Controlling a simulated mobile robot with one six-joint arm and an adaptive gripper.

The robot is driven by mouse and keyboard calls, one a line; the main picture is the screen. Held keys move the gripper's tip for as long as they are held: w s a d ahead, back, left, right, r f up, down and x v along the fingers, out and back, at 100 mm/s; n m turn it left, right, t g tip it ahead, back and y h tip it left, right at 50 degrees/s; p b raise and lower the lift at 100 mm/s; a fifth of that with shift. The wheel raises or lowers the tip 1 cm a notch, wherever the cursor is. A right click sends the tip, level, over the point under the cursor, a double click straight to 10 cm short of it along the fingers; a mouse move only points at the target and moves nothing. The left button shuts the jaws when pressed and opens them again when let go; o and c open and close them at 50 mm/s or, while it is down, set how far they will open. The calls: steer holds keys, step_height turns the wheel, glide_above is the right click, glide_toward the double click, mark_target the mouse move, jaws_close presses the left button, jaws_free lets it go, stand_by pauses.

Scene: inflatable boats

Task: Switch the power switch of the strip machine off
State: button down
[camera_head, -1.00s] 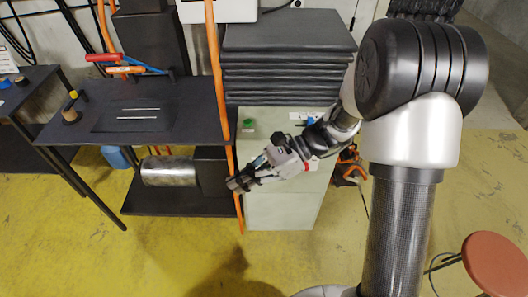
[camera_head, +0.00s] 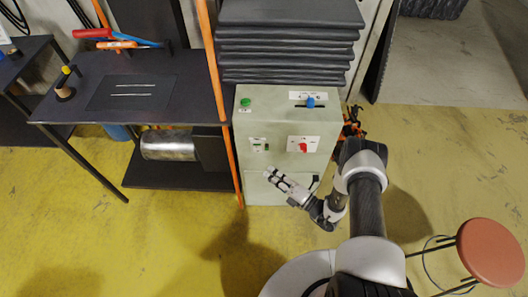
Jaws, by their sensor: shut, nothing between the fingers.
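The strip machine appears as a pale green-grey cabinet (camera_head: 280,112) in the middle of the head view. A red switch (camera_head: 303,147) sits on a white plate at the right of its front. A small control (camera_head: 258,145) with a white and green label is at the left of the front. I cannot read the labels, so I cannot tell which is the power switch or its position. My gripper (camera_head: 269,173) is shut and empty, in front of the cabinet's lower part, below both controls in the picture. It covers part of the lower panel.
A green button (camera_head: 245,102) and a blue knob (camera_head: 310,102) are on the cabinet's top. Black folded sheets (camera_head: 290,40) are stacked behind. An orange post (camera_head: 222,110) stands at the left beside a dark table (camera_head: 190,105). A red-brown stool (camera_head: 490,252) is at right.

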mark_target(257, 149)
steer(key=f+m, duration=0.1)
steer(key=s+d+f+m+t+h, duration=0.1)
steer(key=f, duration=0.1)
steer(key=d+f+m+h, duration=0.1)
steer(key=shift+s+f+t, duration=0.25)
steer(key=shift+t, duration=0.15)
steer(key=w+d+b+x, duration=0.2)
steer(key=x, duration=1)
steer(key=shift+w+a+r+b, duration=0.2)
steer(key=shift+w+b, duration=0.1)
steer(key=shift+b, duration=0.05)
steer(key=shift+d, duration=0.1)
